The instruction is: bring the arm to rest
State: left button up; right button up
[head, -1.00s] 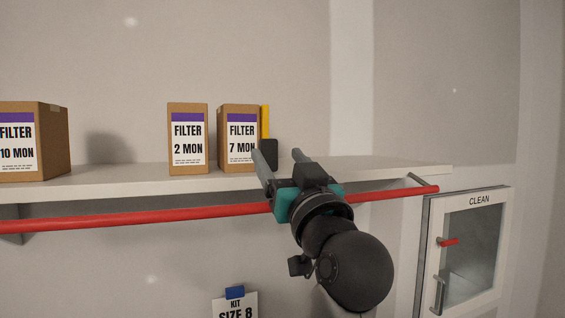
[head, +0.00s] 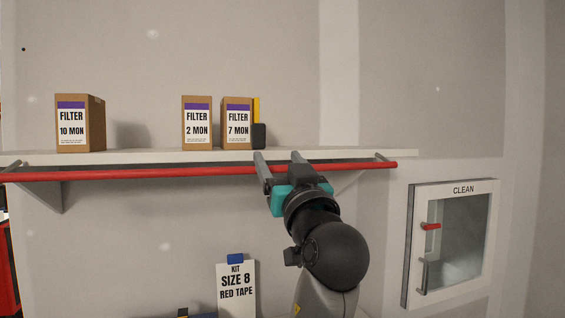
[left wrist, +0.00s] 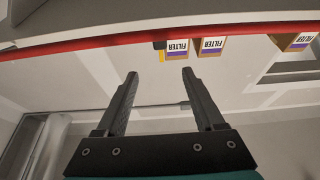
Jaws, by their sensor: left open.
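My left gripper (head: 278,157) is in the middle of the head view, its fingers pointing up and away at the red rail and shelf edge. Its two fingers stand apart with nothing between them. In the left wrist view the open fingers (left wrist: 158,75) show empty, with the red rail (left wrist: 100,42) crossing beyond their tips. Whether the fingers touch the rail or the shelf cannot be told. My right gripper is not in view.
A white shelf (head: 350,155) holds filter boxes marked 10 MON (head: 80,123), 2 MON (head: 197,123) and 7 MON (head: 237,123), plus a yellow and black item (head: 258,135). A kit sign (head: 236,285) stands below. A CLEAN cabinet (head: 452,240) hangs right.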

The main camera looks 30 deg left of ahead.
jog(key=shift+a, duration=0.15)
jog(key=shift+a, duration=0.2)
